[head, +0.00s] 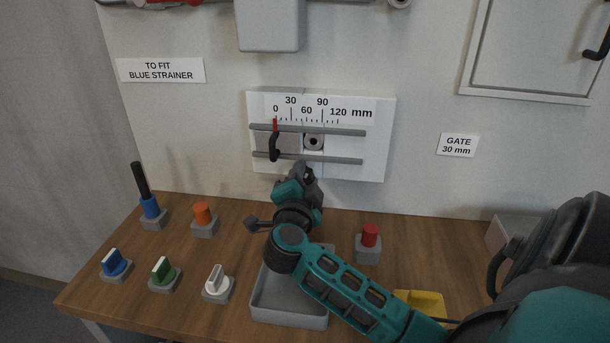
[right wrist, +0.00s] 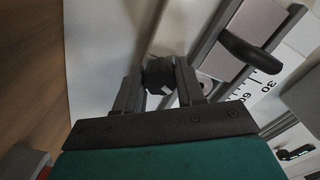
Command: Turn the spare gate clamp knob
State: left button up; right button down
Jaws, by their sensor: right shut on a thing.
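The gate unit (head: 382,150) on the back wall has a millimetre scale, two grey rails and a red pointer (head: 275,125) near 0. A black handle (head: 274,147) hangs below the pointer; it also shows in the right wrist view (right wrist: 248,52). My right gripper (head: 304,172) is at the unit's lower edge and hides what it grips in the head view. In the right wrist view its fingers (right wrist: 158,92) are shut on a dark knob (right wrist: 158,72), just below the lower rail. The knob's turn angle cannot be told. My left gripper is not in view.
A wall label (head: 458,145) reads GATE 30 mm.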

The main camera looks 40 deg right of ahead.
jog(key=shift+r+n+p, duration=0.2)
jog(key=shift+n+p, duration=0.1)
jog(key=shift+p, duration=0.4)
jog(key=shift+n+p, duration=0.4)
jog(key=shift+p, duration=0.4)
jog(key=shift+n, duration=0.6)
jog(key=shift+f+n, duration=0.25)
jog(key=shift+n, duration=0.55)
jog(key=n, duration=0.4)
